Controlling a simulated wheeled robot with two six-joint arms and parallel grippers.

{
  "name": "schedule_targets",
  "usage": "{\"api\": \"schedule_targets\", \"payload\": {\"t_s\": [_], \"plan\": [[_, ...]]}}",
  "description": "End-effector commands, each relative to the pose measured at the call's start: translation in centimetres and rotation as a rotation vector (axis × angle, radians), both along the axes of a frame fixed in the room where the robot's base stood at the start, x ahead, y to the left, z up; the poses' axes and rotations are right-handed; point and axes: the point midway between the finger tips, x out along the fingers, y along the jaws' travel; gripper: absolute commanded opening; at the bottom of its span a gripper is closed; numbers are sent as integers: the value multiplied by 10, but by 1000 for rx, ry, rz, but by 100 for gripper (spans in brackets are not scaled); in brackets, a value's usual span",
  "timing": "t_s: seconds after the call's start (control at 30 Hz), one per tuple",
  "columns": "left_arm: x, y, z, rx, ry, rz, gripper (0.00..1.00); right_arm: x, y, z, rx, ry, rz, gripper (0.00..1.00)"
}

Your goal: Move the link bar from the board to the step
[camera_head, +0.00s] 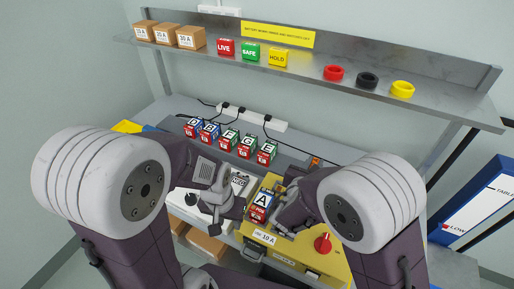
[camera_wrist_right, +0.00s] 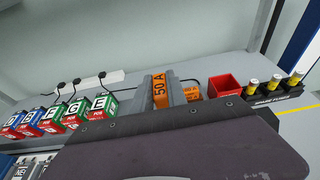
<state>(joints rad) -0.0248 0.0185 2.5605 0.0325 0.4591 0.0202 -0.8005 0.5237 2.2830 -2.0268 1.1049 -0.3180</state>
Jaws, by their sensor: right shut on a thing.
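An orange piece marked 50 A (camera_wrist_right: 159,92), which I take for the link bar, shows between the fingers of my right gripper (camera_wrist_right: 172,91) in the right wrist view. My right gripper is shut on it; in the head view this gripper (camera_head: 284,190) is beside block A (camera_head: 262,201) at the yellow board (camera_head: 292,248), and the fingers hide most of the piece. My left gripper (camera_head: 216,188) is over the white unit left of the board. Its finger gap is unclear. The grey step (camera_head: 296,152) runs behind the board.
Several lettered blocks (camera_head: 229,138) stand in a row on the step. A red knob (camera_head: 323,243) rises from the board's right side. A shelf (camera_head: 310,70) hangs above.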

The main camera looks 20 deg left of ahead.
Motion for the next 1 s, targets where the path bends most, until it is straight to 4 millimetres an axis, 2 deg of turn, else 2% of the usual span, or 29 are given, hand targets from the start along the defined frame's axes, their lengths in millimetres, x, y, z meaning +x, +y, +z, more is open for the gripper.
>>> {"api": "schedule_targets", "payload": {"t_s": [0.17,0.6,0.73,0.9,1.0], "plan": [[0,0,2,0,0,0,36,15,5,-9,-1,0,-2,0],[0,0,10,0,0,0,36,96,33,-60,1,-2,-2,0],[0,0,11,0,0,0,36,108,37,-67,0,-2,-1,0],[0,0,11,0,0,0,36,111,38,-72,0,0,0,0],[0,0,14,0,0,0,36,111,38,-89,-3,2,-1,0]]}}
